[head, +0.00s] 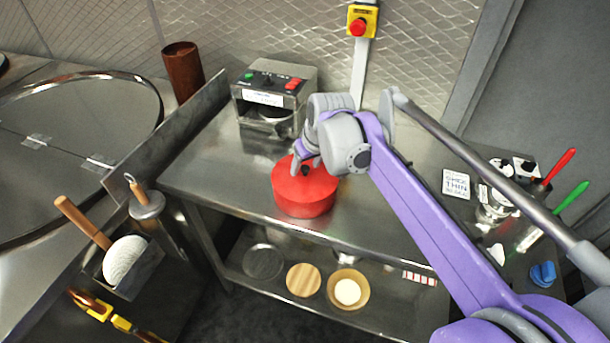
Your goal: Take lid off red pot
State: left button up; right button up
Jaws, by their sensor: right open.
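The red pot (304,208) stands upright on the steel table, below the middle of the head view. Its red lid (318,184) sits on top, with a small dark knob (305,170) at the centre. My right gripper (302,166) is over the lid, with its fingers pointing down around or just beside the knob. It is open; I cannot tell whether the fingers touch the knob. The gripper hides part of the lid's far side. My left gripper is not in view.
A steel machine with coloured buttons (270,88) stands behind the pot. The steel table (225,165) is clear to the left of the pot. A brown cylinder (183,70) stands at the back left. A white card (456,184) and several utensils lie at the right.

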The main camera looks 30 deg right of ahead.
jog(key=shift+f, duration=0.1)
jog(key=shift+c, duration=0.2)
grip_shut()
